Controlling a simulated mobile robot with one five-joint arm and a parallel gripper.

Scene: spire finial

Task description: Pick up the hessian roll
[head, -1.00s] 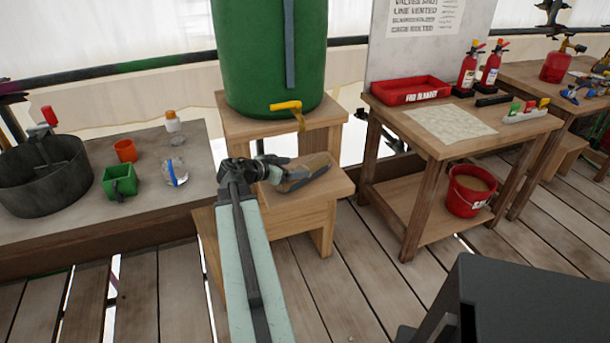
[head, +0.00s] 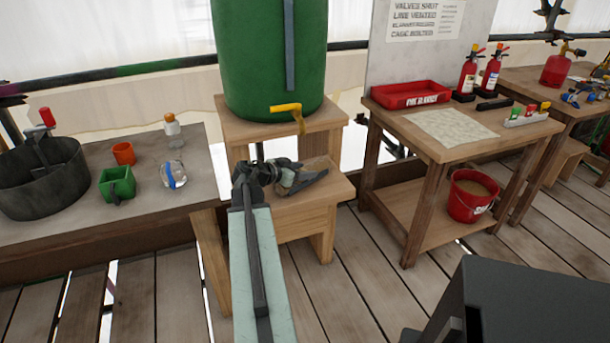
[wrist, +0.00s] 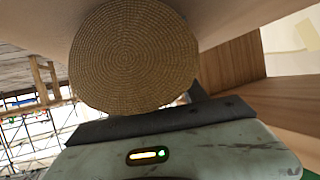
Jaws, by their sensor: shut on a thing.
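The hessian roll (wrist: 133,55) shows in the wrist view as a round, woven tan end with a spiral pattern, close in front of my gripper's dark edge. My gripper is shut on it. In the head view my gripper (head: 302,179) is over the lower step (head: 318,193) of the wooden stand, below the green barrel's yellow tap. The roll (head: 287,178) is mostly hidden there by my gripper. I cannot tell whether it touches the step.
The green barrel (head: 255,60) stands on the upper step behind my gripper. A grey bench (head: 85,220) with a dark pot, cups and a jar is at the left. A wooden table (head: 435,150) with a red tray is at the right. Plank floor lies between.

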